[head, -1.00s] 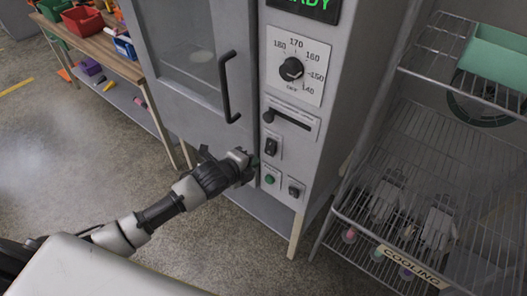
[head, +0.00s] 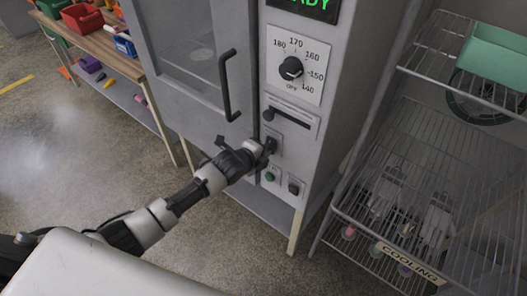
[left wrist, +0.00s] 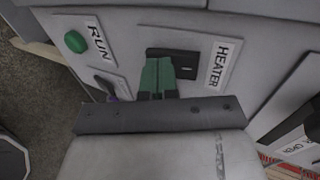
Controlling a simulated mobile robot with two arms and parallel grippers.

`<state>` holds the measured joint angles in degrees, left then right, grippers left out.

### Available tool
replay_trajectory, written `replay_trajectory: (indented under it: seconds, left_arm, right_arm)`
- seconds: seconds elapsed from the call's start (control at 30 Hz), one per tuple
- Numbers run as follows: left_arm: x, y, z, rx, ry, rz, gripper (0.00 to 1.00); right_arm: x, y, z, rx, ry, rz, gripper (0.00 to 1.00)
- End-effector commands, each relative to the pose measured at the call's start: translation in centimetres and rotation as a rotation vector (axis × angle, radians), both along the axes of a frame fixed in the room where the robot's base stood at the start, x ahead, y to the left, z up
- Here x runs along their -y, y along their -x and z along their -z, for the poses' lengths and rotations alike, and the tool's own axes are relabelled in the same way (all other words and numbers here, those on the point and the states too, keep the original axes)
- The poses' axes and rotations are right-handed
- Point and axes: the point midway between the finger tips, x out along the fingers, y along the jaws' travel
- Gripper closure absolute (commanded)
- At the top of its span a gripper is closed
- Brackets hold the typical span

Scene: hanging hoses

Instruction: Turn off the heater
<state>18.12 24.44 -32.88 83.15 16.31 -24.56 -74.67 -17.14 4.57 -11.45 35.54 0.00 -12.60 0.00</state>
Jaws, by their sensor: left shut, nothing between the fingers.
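The heater switch is a dark plate on the grey machine's front panel. In the left wrist view the switch (left wrist: 186,66) sits beside the white HEATER label (left wrist: 222,66). My left gripper (left wrist: 158,64) is shut and empty, its green fingertips at the edge of the dark plate and covering part of it. I cannot tell whether the tips touch the switch or how its rocker is set. In the head view my left gripper (head: 267,147) is at the panel and partly hides the switch (head: 276,143). My right gripper is out of view.
The green RUN button (left wrist: 75,42) and another small switch (head: 293,187) are close by. Above are a lever (head: 290,118), a dial (head: 291,68) and the door handle (head: 228,86). A wire rack (head: 440,150) stands right, a wooden bench (head: 118,55) left.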

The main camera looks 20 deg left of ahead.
Motion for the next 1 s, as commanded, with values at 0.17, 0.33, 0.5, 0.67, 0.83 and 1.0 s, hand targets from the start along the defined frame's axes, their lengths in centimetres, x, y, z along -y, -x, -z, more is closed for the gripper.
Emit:
replay_trajectory:
  seconds: [0.17,0.33,0.5,0.67,0.83,1.0]
  left_arm:
    - [0.1,-0.4,0.2,0.053,0.018,-0.002,1.0]
    - [0.1,-0.4,0.2,0.053,0.018,-0.002,1.0]
    - [0.1,-0.5,-0.5,0.055,0.019,-0.002,1.0]
    - [0.1,-0.6,-1.6,0.059,0.02,-0.002,1.0]
    - [0.1,-0.5,-1.7,0.058,0.02,-0.002,1.0]
    - [0.1,-0.5,-1.6,0.056,0.02,-0.001,1.0]
  right_arm:
    - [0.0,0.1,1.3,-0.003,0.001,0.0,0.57]
    - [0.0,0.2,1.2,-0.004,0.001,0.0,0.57]
    - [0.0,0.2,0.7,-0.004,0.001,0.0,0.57]
    - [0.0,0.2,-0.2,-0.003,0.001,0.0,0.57]
    - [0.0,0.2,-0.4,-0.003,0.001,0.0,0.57]
    - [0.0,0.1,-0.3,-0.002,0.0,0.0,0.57]
